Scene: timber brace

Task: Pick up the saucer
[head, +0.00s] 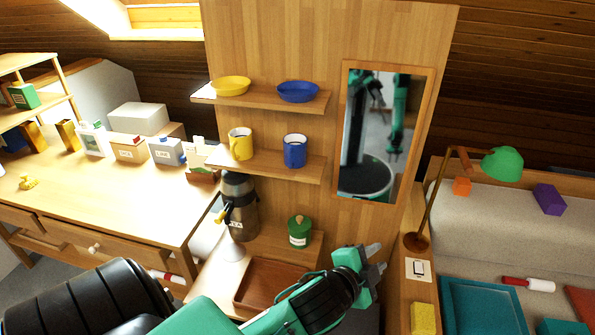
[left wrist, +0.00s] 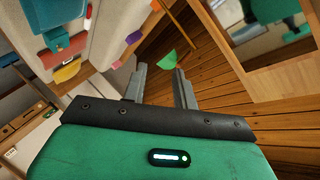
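Two shallow saucer-like dishes, one yellow (head: 231,86) and one blue (head: 298,91), sit side by side on the top shelf (head: 262,100) of the wooden panel. My left gripper (head: 377,258) is low in the head view, below the mirror and well below and right of both dishes. In the left wrist view my left gripper (left wrist: 160,88) has its fingers apart with nothing between them. Neither dish can be made out in the left wrist view. My right gripper is not directly in view.
A yellow mug (head: 241,144) and a blue mug (head: 294,151) stand on the middle shelf. Below are a dispenser (head: 240,205), a green jar (head: 299,231) and a brown tray (head: 270,285). The mirror (head: 377,135) and lamp (head: 501,164) are to the right.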

